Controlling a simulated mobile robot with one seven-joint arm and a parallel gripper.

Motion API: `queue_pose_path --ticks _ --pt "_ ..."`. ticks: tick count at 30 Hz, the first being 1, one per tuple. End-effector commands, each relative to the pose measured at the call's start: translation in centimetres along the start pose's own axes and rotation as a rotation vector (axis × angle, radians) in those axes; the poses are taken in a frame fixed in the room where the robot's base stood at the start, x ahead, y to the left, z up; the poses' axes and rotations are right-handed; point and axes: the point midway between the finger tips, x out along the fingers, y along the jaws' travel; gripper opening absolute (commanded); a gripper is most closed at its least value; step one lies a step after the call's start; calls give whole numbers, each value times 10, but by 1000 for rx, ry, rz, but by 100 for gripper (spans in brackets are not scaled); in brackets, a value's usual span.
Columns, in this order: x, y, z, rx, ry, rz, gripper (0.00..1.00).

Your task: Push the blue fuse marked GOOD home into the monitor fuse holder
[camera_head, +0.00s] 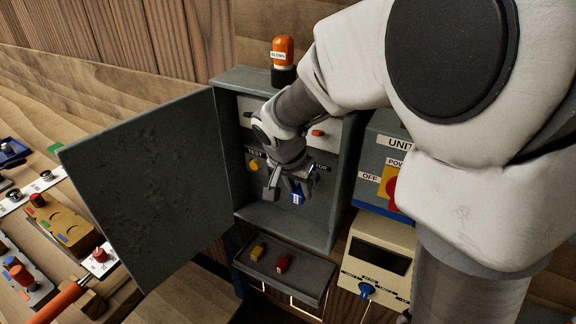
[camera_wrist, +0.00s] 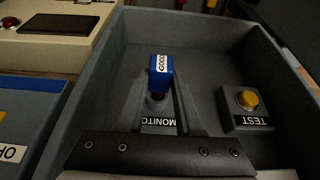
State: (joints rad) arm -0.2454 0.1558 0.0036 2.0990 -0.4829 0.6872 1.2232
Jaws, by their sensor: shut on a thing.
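The blue fuse (camera_wrist: 160,72), with a white label reading GOOD, is between my gripper's fingertips (camera_wrist: 158,86) in the wrist view. It lines up with the monitor fuse holder (camera_wrist: 158,126), whose label reads MONITO with the end hidden. How deep the fuse sits in the holder cannot be told. In the head view my gripper (camera_head: 287,190) reaches into the open grey cabinet, and the blue fuse (camera_head: 298,198) shows at its fingers. My wrist and fingers hide most of the holder there.
A yellow TEST button (camera_wrist: 247,99) sits beside the holder. The cabinet door (camera_head: 145,190) stands open at left. A tray (camera_head: 308,290) below holds a yellow fuse (camera_head: 257,253) and a red fuse (camera_head: 283,264). The UNIT switch box (camera_head: 378,165) stands close at right.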

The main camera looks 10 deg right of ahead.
Motion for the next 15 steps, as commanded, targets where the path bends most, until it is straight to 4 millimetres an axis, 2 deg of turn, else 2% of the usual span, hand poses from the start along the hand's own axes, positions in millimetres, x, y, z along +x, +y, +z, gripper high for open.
queue_pose_path --ticks 15 --pt "5 0 -12 0 1 -1 0"
